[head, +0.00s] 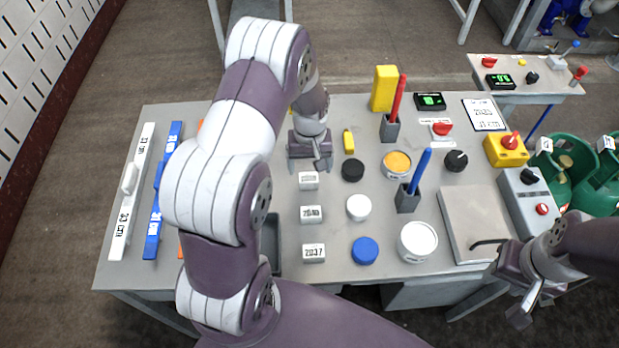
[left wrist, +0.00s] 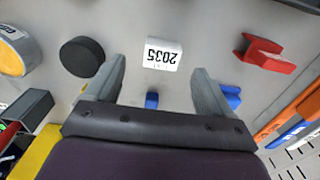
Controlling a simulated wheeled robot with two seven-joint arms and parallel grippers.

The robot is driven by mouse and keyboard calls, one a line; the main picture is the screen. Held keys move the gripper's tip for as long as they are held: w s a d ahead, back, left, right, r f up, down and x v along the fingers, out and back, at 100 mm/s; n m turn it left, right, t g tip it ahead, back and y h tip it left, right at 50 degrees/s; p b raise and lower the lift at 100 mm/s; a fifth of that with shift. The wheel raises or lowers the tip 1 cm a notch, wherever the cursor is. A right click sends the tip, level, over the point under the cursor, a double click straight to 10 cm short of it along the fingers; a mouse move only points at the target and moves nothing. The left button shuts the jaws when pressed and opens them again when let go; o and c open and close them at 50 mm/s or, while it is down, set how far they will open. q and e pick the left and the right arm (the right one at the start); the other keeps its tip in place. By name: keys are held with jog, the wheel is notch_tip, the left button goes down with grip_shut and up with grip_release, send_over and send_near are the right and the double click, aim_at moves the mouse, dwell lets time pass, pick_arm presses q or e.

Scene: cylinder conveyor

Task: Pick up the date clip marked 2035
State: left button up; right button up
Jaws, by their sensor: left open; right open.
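The date clip marked 2035 (left wrist: 163,54) is a small white block with black digits, lying on the table and upside down in the left wrist view. My left gripper (left wrist: 158,75) is open, with the clip ahead of the gap between its fingertips and not held. In the head view the left gripper (head: 310,164) hangs just behind a white clip (head: 309,181) whose number is too small to read there. Clips marked 2040 (head: 312,215) and 2037 (head: 313,253) stand in the same column.
A black disc (head: 352,170) lies right of the clip column, with a white disc (head: 358,207) and blue disc (head: 365,250) nearer. A red piece (left wrist: 264,54) lies beside the clip in the wrist view. Pen holders (head: 408,199) stand further right.

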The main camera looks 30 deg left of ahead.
aim_at(308, 177)
pick_arm(q)
jog(key=f, duration=0.3)
jog(key=f+p, duration=0.1)
jog(key=f, duration=0.1)
jog(key=shift+a+f, duration=0.2)
jog(key=shift+a, duration=0.1)
jog(key=shift+w+d+f, duration=0.1)
jog(key=shift+f, duration=0.35)
jog(key=c, duration=1)
jog(key=shift+c, duration=0.2)
